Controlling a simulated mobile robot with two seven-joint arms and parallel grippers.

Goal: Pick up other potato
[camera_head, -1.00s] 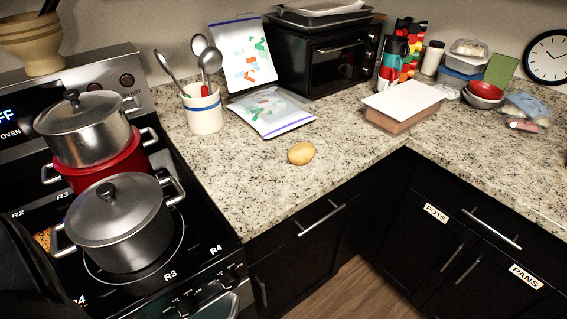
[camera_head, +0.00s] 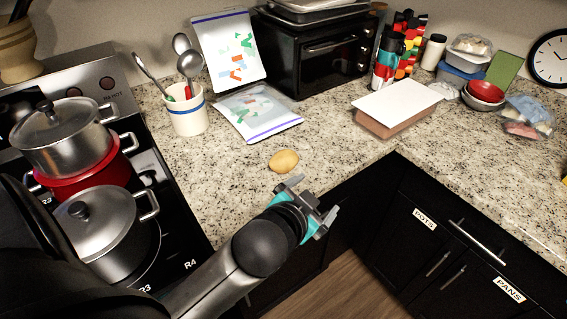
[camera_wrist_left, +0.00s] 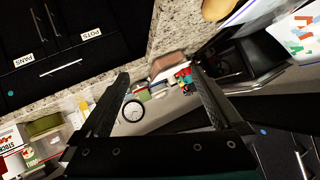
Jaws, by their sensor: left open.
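The potato (camera_head: 284,161) lies alone on the speckled countertop (camera_head: 235,180), near its front edge. Part of it also shows at the top of the left wrist view (camera_wrist_left: 215,9). My left gripper (camera_head: 318,204) is just in front of and to the right of the potato, apart from it, over the counter's front edge. In the left wrist view the two fingers (camera_wrist_left: 156,84) stand wide apart with nothing between them. My right gripper is not in view.
A stove with a grey pot (camera_head: 100,235) and a stacked red pot (camera_head: 95,180) stands at left. A utensil crock (camera_head: 187,115), bags (camera_head: 258,112), a black toaster oven (camera_head: 318,55) and a white-topped box (camera_head: 395,105) are behind. Counter around the potato is clear.

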